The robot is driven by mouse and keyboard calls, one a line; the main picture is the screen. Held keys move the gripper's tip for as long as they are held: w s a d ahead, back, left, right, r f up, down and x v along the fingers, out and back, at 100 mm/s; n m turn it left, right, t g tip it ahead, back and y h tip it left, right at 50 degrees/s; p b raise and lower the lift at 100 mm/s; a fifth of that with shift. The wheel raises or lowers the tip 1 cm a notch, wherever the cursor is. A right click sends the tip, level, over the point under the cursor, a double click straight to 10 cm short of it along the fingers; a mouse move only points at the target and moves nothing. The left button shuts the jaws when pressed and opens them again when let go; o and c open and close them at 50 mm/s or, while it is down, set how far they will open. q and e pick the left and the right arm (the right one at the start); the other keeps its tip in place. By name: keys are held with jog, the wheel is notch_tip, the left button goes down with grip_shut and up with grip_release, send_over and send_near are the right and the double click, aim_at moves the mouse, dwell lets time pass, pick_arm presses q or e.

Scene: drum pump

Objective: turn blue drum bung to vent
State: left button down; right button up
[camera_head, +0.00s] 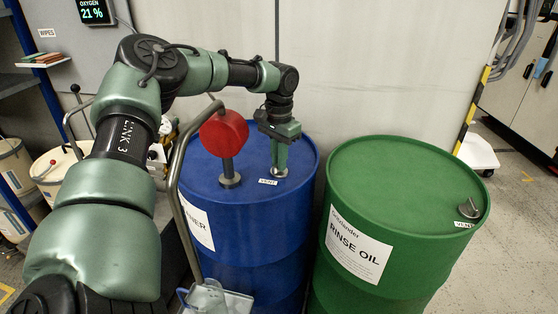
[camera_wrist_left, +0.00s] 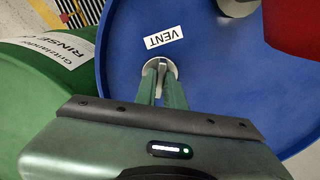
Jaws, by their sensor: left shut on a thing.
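The blue drum (camera_head: 240,235) stands upright in the middle of the head view. Its vent bung (camera_head: 279,172) is a small metal fitting on the drum top, behind a white VENT label (camera_head: 267,182). My left gripper (camera_head: 279,168) points straight down over the bung, its green fingers shut on it. In the left wrist view the two fingertips (camera_wrist_left: 161,80) meet at the bung's upright grip, above its round metal base (camera_wrist_left: 161,66). The fingers hide part of the bung. My right gripper is in neither view.
A red pump head (camera_head: 224,133) on a metal post stands on the blue drum, left of the gripper. A curved metal pipe (camera_head: 178,165) runs down its front. A green drum (camera_head: 385,200) marked RINSE OIL, with its own vent bung (camera_head: 469,209), stands close on the right.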

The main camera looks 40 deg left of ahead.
pick_arm(q)
jog(key=n, duration=0.5)
jog(key=shift+w+r+n, duration=0.1)
jog(key=shift+n, duration=0.2)
dwell(0.4)
jog(key=c, duration=1.5)
grip_release()
notch_tip(320, 180, up, 8)
jog(key=shift+f+b, duration=0.15)
jog(key=shift+b, duration=0.2)
